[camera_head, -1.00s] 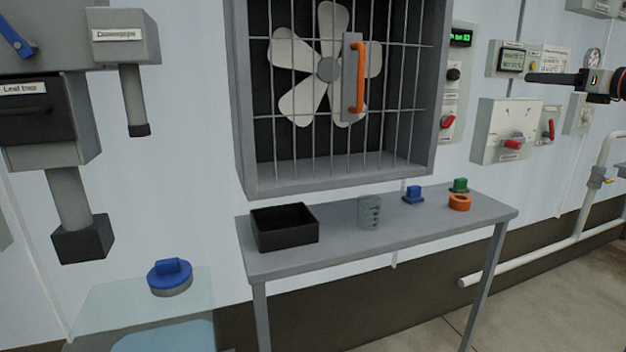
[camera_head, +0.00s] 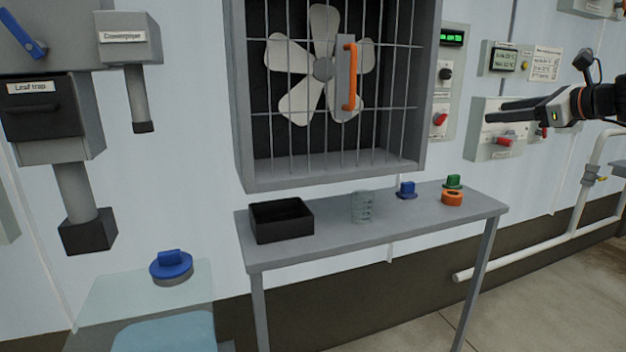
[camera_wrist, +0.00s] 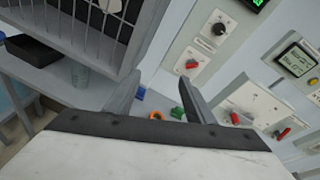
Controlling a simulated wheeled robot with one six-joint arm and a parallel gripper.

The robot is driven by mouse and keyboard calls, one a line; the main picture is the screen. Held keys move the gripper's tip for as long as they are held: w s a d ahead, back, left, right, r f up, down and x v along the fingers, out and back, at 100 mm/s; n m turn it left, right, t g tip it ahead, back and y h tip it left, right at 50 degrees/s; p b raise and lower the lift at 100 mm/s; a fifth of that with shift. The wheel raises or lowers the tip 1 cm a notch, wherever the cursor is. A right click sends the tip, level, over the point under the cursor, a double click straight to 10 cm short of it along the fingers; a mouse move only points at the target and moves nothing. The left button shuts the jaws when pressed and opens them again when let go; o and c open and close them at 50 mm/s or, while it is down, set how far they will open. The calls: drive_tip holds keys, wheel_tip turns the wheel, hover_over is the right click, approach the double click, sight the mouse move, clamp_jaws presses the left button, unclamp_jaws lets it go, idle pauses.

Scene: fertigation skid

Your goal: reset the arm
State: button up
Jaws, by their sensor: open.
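My gripper (camera_head: 492,112) reaches in from the right edge in the head view, in front of the wall boxes and pointing left. In the wrist view its two fingers (camera_wrist: 157,98) stand apart with nothing held between them. Beyond the fingertips, the table's right end shows with small blue, orange and green parts. No object touches the fingers in either view.
A grey table (camera_head: 350,239) carries a black bin (camera_head: 281,222), a clear beaker (camera_head: 362,207), a blue part (camera_head: 406,191), a green part (camera_head: 453,182) and an orange ring (camera_head: 452,198). A caged fan (camera_head: 323,68) with an orange handle (camera_head: 349,76) is above. Pipes (camera_head: 560,243) run at right.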

drive_tip(key=s+a+f+n+g+h, duration=0.2)
drive_tip(key=s+a+f+n+g, duration=0.4)
drive_tip(key=s+a+f+n, duration=0.9)
drive_tip(key=s+a+f+n+g+h, duration=0.1)
drive_tip(key=s+f+n+h, duration=0.1)
drive_tip(key=s+f+n, duration=0.4)
drive_tip(key=s+a+f+n+g+h, duration=0.1)
drive_tip(key=s+f+n, duration=0.5)
drive_tip(key=s+f, duration=0.7)
wheel_tip(320, 180, down, 4)
drive_tip(key=shift+f+g+h, duration=0.2)
drive_tip(key=shift+g+h, duration=0.3)
drive_tip(key=shift+h, duration=0.2)
